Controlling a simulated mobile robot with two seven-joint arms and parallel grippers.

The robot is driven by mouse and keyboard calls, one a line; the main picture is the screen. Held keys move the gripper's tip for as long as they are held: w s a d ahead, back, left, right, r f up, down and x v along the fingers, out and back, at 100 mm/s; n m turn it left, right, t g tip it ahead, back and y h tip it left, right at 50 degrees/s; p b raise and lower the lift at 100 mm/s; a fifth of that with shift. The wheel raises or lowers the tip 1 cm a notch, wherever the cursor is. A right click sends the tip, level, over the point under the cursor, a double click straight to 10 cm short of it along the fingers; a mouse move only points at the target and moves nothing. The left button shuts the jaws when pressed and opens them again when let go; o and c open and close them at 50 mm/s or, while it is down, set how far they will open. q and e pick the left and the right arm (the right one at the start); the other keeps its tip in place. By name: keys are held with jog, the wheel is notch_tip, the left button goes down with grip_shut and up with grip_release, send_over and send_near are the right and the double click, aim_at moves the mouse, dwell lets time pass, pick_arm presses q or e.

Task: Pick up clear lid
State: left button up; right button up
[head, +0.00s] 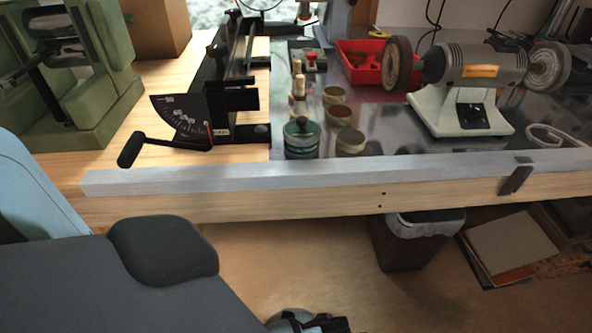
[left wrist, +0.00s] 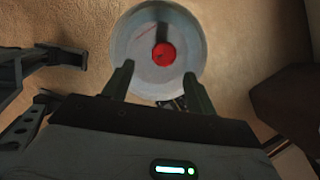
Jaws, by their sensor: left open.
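A round, pale grey, glassy-looking disc (left wrist: 138,52) with a red centre shows at the top middle of the left wrist view. It may be the clear lid, but I cannot tell for sure. A dark strip crosses it above the red centre. My left gripper (left wrist: 156,74) is open, with its two fingertips overlapping the disc's lower part in the picture. Nothing shows between the fingers as held, and I cannot tell the gap to the disc. In the head view, no clear lid can be made out on the bench. My right gripper is not recognisable in either view.
The bench's front rail (head: 340,177) runs across the head view. On the bench are a green jar (head: 301,140), small tins (head: 350,141), a red tray (head: 362,62) and a grinder (head: 480,75). A dark bin (head: 400,245) stands below, beside open brown floor.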

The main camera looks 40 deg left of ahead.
pick_arm(q)
jog(key=shift+a+b+x, duration=0.15)
jog(key=shift+b+x, duration=0.5)
jog(key=shift+x, duration=0.9)
jog(key=shift+a+b+x, duration=0.15)
jog(key=shift+b+x, duration=0.45)
jog(key=shift+x, duration=0.9)
jog(key=shift+w+a+f, duration=0.1)
jog(key=shift+a+f, duration=0.05)
jog(key=shift+f, duration=0.05)
jog(key=shift+c, duration=0.4)
grip_shut()
